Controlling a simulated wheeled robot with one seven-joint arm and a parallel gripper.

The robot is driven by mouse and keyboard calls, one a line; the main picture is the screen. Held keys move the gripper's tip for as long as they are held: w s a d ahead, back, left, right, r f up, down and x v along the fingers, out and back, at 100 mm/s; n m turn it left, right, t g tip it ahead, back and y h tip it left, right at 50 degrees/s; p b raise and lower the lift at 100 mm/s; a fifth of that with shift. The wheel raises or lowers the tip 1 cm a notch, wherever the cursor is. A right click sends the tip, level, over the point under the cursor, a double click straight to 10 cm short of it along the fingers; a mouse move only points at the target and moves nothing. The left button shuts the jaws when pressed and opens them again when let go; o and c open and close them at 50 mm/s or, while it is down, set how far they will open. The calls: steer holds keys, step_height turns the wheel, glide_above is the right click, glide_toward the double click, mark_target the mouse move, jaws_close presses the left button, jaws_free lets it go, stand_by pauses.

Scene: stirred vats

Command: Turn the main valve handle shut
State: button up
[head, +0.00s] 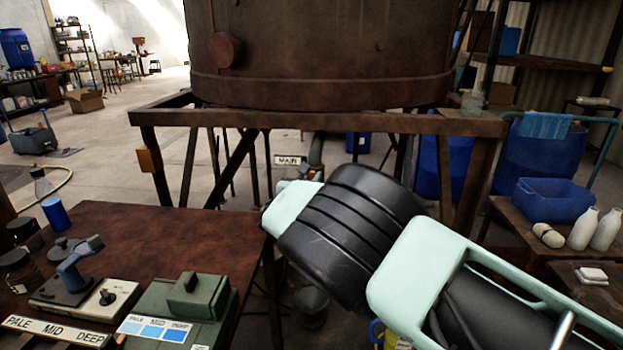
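A white label reading MAIN (288,160) shows under the big rusty vat, just beyond the frame's front beam. A dark upright pipe (316,150) stands right beside the label. I cannot make out the main valve handle; my arm covers the area below the label. My arm reaches in from the lower right, and its pale green and black links fill the middle of the view. My gripper's fingers do not show; they are hidden behind or beyond my arm, so I cannot see whether they touch the handle.
The rusty vat (320,50) stands on a brown metal frame (400,123). A reddish table (150,235) at left holds a grey-green box with a knob (180,310) and a dial unit (105,297). A side table at right holds a blue crate (553,200) and white bottles (583,229).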

jaws_close()
steer(key=shift+f+b, duration=0.1)
steer(key=shift+b, duration=0.25)
steer(key=m+b, duration=0.1)
steer(key=b, duration=0.1)
steer(key=m+b, duration=0.1)
steer(key=m, duration=0.1)
steer(key=shift+d+f+g+b, duration=0.3)
steer(key=shift+d+b, duration=0.05)
steer(key=shift+d, duration=0.05)
steer(key=f+m+y+b, duration=0.1)
steer(key=m+b, duration=0.3)
steer(key=b, duration=0.5)
steer(key=d+f+m+y+b, duration=0.1)
steer(key=m+b, duration=0.3)
steer(key=b, duration=0.6)
steer(key=d+f+m+g+y+b, duration=0.1)
steer(key=m+b, duration=0.3)
steer(key=b, duration=0.5)
steer(key=shift+d+m+b, duration=0.2)
steer(key=shift+m+b, duration=0.15)
steer(key=shift+m, duration=0.05)
steer(key=shift+r, duration=0.1)
